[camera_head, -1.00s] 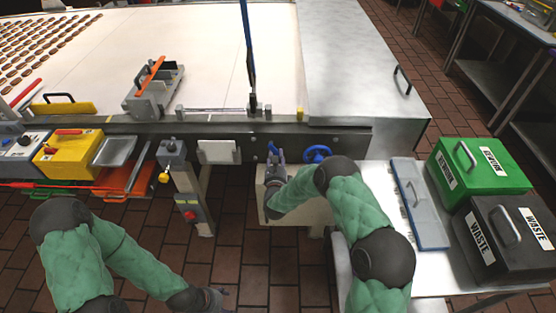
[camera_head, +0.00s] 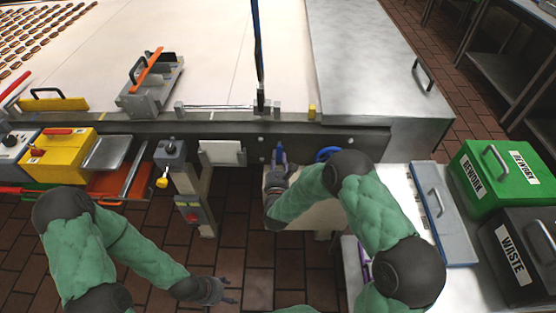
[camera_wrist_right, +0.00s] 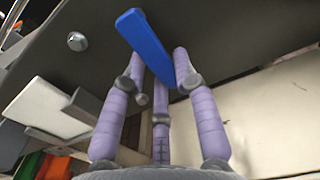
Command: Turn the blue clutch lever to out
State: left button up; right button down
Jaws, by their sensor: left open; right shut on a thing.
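The blue clutch lever (camera_head: 279,151) is mounted on the dark side rail of the machine, below the belt. In the right wrist view the blue lever (camera_wrist_right: 146,45) slants down between the purple fingers. My right gripper (camera_head: 278,166) is shut on its lower part, and the top of the lever sticks out past the fingertips. The lever's pivot and any out marking cannot be made out. My left gripper (camera_head: 230,290) is open and empty, low over the floor, well away from the lever.
A blue handwheel (camera_head: 327,153) sits just right of the lever, partly behind my right arm. A grey control box (camera_head: 170,153) with a yellow knob is to the left. A steel table with a green rework bin (camera_head: 497,178) and a black waste bin (camera_head: 520,250) stands right.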

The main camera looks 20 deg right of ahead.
dwell(0.4)
jog(key=c, duration=0.9)
grip_release()
jog(key=shift+c, duration=0.2)
jog(key=v, duration=1.2)
